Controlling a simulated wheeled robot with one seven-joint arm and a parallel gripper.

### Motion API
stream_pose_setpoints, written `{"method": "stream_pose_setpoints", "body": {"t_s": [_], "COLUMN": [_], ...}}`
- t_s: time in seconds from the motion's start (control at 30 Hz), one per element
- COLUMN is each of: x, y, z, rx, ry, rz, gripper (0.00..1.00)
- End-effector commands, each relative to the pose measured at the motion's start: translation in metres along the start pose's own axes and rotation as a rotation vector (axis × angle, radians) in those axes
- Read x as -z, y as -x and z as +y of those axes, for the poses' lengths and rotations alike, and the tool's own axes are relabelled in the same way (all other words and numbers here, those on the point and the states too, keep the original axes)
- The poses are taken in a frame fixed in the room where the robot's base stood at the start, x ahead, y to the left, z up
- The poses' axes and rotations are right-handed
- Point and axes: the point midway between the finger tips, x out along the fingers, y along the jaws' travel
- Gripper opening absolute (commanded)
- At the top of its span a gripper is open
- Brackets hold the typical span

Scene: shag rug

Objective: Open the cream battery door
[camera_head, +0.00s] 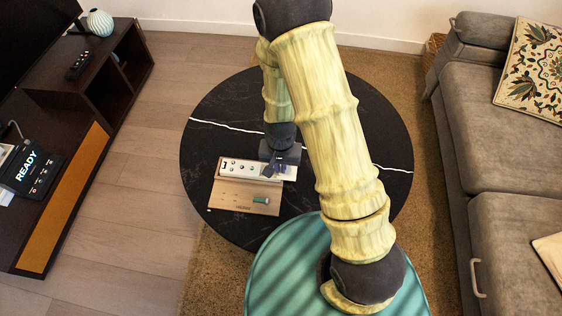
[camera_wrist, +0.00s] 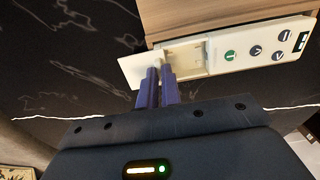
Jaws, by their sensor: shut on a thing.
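The cream battery door (camera_wrist: 137,69) is at the left end of a white device panel (camera_wrist: 262,45) in the wrist view. An opening with a pale recess (camera_wrist: 190,56) shows between the door and the buttons. My gripper (camera_wrist: 161,69) has its dark purple fingers close together on a part of the door at the edge of this recess. In the head view the white panel (camera_head: 238,168) lies along the far edge of a wooden board, and my gripper (camera_head: 271,169) is at its right end. The door is too small to tell clearly there.
A grey sofa (camera_head: 500,115) stands right, a dark cabinet (camera_head: 50,140) left, and a teal round surface (camera_head: 268,285) is nearest.

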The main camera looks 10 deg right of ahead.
Motion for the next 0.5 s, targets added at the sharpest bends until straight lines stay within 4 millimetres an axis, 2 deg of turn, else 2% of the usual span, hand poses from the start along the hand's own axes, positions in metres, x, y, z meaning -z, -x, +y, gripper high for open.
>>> {"method": "stream_pose_setpoints", "body": {"t_s": [0.3, 0.33, 0.4, 0.43, 0.5], "x": [-0.0007, -0.0007, -0.0006, -0.0005, -0.0004], "y": [-0.0001, -0.0001, -0.0001, -0.0001, -0.0001], "z": [-0.0003, -0.0003, -0.0002, -0.0001, 0.0], "rx": [0.0, 0.0, 0.0, 0.0, 0.0], "ry": [0.003, 0.003, 0.002, 0.002, 0.002], "rz": [-0.001, -0.001, -0.001, -0.001, -0.001], "gripper": [0.0, 0.12, 0.25, 0.29, 0.29]}}
